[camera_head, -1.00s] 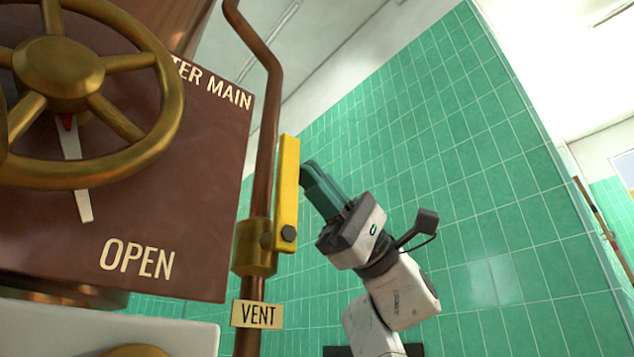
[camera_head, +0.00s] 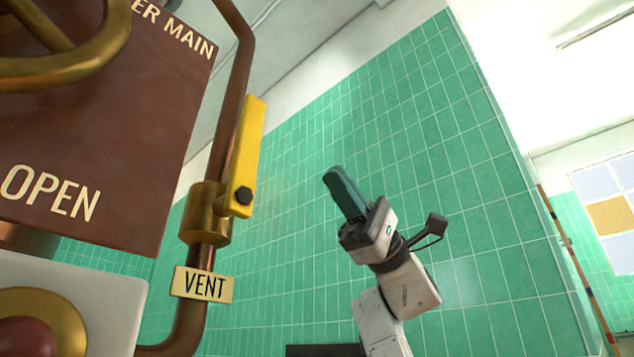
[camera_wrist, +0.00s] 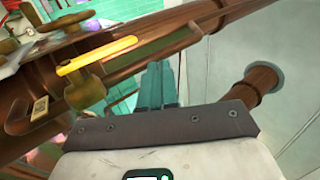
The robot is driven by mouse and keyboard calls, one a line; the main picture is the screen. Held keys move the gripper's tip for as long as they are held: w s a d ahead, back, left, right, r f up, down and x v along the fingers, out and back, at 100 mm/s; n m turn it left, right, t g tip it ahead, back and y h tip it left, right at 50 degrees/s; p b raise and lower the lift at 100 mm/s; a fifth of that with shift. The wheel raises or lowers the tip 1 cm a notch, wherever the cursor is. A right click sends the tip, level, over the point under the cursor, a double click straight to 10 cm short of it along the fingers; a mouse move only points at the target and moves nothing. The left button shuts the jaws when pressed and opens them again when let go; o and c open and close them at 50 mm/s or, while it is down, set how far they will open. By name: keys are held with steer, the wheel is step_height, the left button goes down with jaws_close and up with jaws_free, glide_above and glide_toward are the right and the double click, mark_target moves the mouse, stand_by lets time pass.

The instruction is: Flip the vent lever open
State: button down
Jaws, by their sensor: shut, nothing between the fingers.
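The yellow vent lever (camera_head: 246,150) stands along the copper pipe (camera_head: 233,85), pivoting on a dark bolt at its lower end beside a brass valve body (camera_head: 205,215). It tilts slightly right at the top in the head view, in line with the pipe. A VENT tag (camera_head: 203,285) hangs below. My gripper (camera_head: 333,177) is to the right of the lever, shut and empty, with a clear gap between them. In the wrist view the lever (camera_wrist: 97,55) lies up and left of my gripper's fingers (camera_wrist: 157,75).
A brown panel (camera_head: 130,150) marked OPEN, with a brass handwheel (camera_head: 65,65), stands left of the pipe. A white box (camera_head: 110,300) with a red knob (camera_head: 25,337) is at lower left. Green tiled wall (camera_head: 430,150) is behind my arm. The space right of the lever looks free.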

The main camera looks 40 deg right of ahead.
steer(key=shift+d+g, duration=0.3)
steer(key=shift+d, duration=1.05)
